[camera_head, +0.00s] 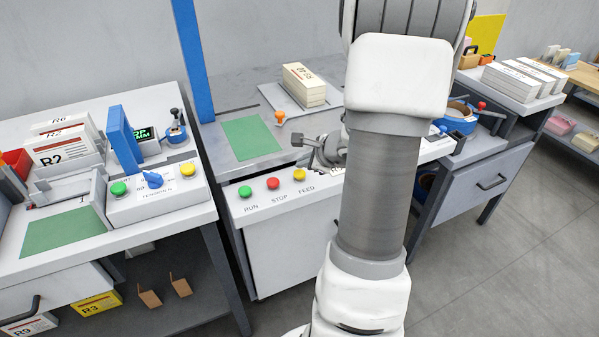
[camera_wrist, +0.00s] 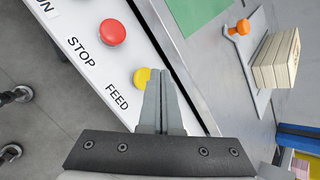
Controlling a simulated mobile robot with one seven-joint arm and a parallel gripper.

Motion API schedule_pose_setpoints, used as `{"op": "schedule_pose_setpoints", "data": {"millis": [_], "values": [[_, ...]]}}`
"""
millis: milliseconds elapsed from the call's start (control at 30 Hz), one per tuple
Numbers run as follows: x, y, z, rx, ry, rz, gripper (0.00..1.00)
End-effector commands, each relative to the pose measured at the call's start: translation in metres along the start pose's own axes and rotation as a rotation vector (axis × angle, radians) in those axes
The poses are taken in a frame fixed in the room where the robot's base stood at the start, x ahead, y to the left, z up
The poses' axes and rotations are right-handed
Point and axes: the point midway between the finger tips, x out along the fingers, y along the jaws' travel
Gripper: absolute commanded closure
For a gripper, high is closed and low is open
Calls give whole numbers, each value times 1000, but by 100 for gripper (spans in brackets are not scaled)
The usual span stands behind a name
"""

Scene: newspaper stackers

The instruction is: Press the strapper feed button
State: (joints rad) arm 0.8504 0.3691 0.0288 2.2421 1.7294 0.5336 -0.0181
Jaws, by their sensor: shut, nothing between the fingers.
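The yellow FEED button (camera_head: 299,174) is at the right of a row on the front panel (camera_head: 240,212) of the middle station. The red STOP button (camera_head: 272,183) and the green RUN button (camera_head: 245,191) are to its left. My gripper (camera_head: 300,140) is shut and empty, just above and behind the FEED button in the head view. In the wrist view the shut fingers (camera_wrist: 160,74) overlap part of the yellow FEED button (camera_wrist: 141,78). I cannot tell whether they touch it. The red STOP button (camera_wrist: 112,32) is clear of the fingers.
A paper bundle (camera_head: 304,85) lies on a plate behind the buttons, with an orange knob (camera_head: 279,117) and a green mat (camera_head: 250,138) nearby. A blue post (camera_head: 190,60) stands at the left. The left station has its own button box (camera_head: 155,205).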

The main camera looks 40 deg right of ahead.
Motion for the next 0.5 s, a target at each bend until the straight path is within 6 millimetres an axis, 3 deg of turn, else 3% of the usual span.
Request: {"op": "schedule_pose_setpoints", "data": {"millis": [500], "values": [[6,4,-4,0,0,-1,100]]}}
